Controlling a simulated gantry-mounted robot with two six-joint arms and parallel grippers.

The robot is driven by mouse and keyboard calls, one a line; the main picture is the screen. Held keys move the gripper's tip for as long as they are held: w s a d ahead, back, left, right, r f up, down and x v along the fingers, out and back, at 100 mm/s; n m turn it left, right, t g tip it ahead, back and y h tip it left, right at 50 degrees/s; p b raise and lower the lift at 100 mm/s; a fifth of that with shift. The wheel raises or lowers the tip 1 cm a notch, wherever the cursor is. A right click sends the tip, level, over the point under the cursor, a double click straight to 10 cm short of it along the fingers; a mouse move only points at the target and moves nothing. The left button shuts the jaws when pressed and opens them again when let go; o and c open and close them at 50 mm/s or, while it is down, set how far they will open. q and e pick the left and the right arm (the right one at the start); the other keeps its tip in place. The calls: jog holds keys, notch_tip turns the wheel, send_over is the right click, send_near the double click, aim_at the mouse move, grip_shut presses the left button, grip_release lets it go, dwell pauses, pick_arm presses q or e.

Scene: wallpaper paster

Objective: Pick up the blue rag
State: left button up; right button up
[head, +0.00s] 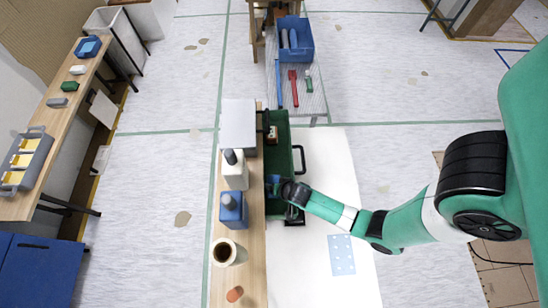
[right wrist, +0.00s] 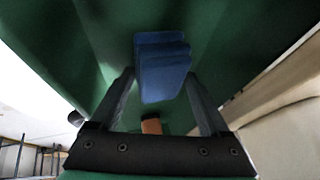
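The blue rag (right wrist: 162,66) shows in the right wrist view as a folded blue block inside the green bin. A bit of blue (head: 273,180) also shows beside my right gripper in the head view. My right gripper (head: 283,188) reaches down into the green bin (head: 299,150) from the right. In the right wrist view its two fingers (right wrist: 161,77) are spread apart, with the rag between and just beyond their tips. I cannot tell whether they touch the rag. The arm hides part of the bin. My left gripper is not in view.
An orange-brown item (right wrist: 151,126) lies near the rag. A blue bin (head: 295,40) stands at the back.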

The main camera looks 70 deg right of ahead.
jog(key=c, duration=0.6)
jog(key=shift+r, duration=0.5)
notch_tip(320, 180, up, 2)
jog(key=shift+r+p, duration=0.25)
jog(key=shift+p, duration=0.55)
jog(key=s+r+p, duration=0.1)
jog(key=s+r, duration=0.1)
jog(key=s+r+p, duration=0.2)
jog(key=s, duration=0.1)
jog(key=s+r+p, duration=0.1)
jog(key=s+r, duration=0.1)
jog(key=shift+s+a+r, duration=0.35)
jog(key=shift+s, duration=0.05)
jog(key=s+r, duration=0.1)
jog(key=s, duration=0.1)
jog(key=s+r, duration=0.1)
jog(key=s, duration=0.1)
jog(key=s+r, duration=0.1)
jog(key=s, duration=0.1)
jog(key=shift+s+a, duration=0.1)
jog(key=shift+a, duration=0.2)
jog(key=shift+f, duration=0.1)
